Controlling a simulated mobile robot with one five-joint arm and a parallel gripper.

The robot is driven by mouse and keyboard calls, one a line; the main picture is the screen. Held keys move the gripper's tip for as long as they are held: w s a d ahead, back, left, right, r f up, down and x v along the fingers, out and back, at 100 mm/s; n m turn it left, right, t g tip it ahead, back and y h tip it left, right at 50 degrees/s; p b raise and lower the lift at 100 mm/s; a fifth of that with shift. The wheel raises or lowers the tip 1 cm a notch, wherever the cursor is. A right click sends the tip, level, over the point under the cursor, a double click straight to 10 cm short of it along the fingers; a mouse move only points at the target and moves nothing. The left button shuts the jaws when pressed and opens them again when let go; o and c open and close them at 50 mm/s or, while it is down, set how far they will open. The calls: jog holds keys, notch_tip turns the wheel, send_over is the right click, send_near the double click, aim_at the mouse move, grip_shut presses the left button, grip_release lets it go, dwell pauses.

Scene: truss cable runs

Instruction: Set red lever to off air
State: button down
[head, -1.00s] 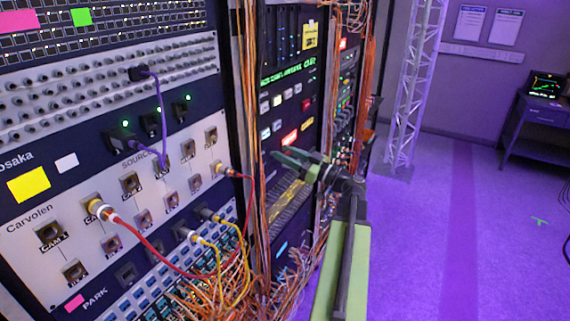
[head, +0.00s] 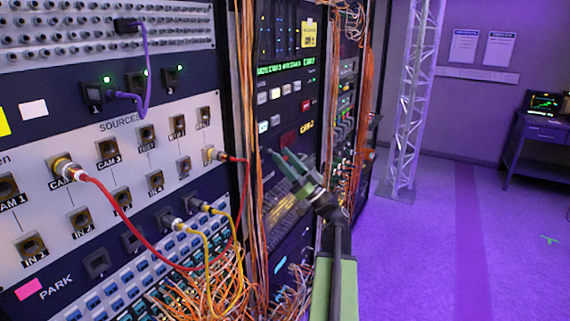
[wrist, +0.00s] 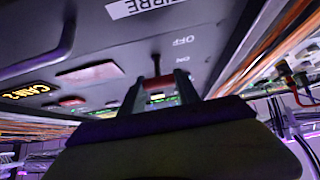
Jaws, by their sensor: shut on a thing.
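In the wrist view, the red lever (wrist: 158,84) shows as a dark stem with a red part, between the two fingers of my gripper (wrist: 160,88). The fingers are shut on it. A white "OFF" label (wrist: 184,40) appears upside down beside the stem on the dark panel. In the head view, my gripper (head: 280,158) reaches up and left to the dark control panel of the middle rack, below the lit buttons. The lever cannot be made out there. The lever's exact setting is hard to read.
A lit "CAM 2" sign (head: 306,127) and a red button (head: 306,105) are near my gripper. Orange cables (head: 248,150) hang left of the panel. The left rack has a sources panel (head: 150,165) with red and yellow cables.

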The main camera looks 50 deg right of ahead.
jog(key=c, duration=0.9)
grip_release()
jog(key=b+v, duration=1.1)
jog(key=v, duration=0.6)
jog(key=shift+s+f, duration=0.15)
jog(key=shift+s, duration=0.05)
